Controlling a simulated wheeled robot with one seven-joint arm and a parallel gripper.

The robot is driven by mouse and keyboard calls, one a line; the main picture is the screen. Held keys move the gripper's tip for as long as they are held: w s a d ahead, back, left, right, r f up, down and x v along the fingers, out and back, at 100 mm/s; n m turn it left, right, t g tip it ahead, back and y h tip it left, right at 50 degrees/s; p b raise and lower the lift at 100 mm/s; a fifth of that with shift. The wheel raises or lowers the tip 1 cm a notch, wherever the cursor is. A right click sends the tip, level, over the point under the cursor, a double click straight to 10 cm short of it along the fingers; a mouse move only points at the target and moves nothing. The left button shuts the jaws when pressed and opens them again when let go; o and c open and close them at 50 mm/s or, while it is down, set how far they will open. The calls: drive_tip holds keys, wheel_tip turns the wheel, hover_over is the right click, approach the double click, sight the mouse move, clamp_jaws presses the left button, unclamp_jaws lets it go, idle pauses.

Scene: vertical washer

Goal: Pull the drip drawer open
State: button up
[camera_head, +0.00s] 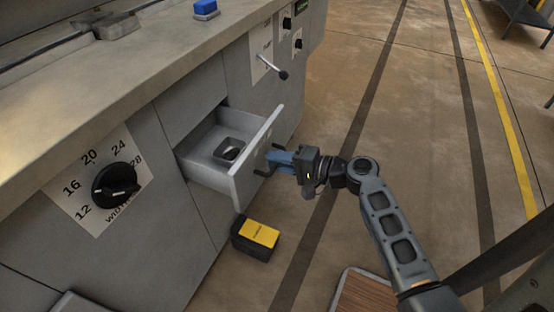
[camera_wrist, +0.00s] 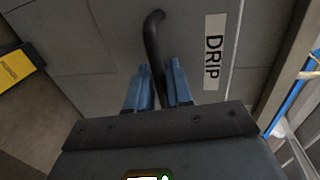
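The drip drawer (camera_head: 250,150) stands well out of the grey machine body, its inside showing a small square metal piece (camera_head: 230,149). Its front (camera_wrist: 265,50) fills much of the wrist view and carries a white DRIP label (camera_wrist: 213,50). A dark curved handle (camera_wrist: 154,38) is fixed to that front; it also shows in the head view (camera_head: 262,173). My gripper (camera_head: 272,160) is at the handle, with its blue fingers (camera_wrist: 160,82) on either side of the bar and close against it. It looks shut on the handle. The lower end of the handle is hidden between the fingers.
A black box with a yellow top (camera_head: 257,236) stands on the floor below the drawer. A dial (camera_head: 116,186) is left of the drawer and a lever (camera_head: 272,67) is right of it. The floor to the right (camera_head: 350,60) is clear.

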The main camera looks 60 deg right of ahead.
drive_tip(key=shift+o, duration=0.7)
drive_tip(key=v, duration=0.8)
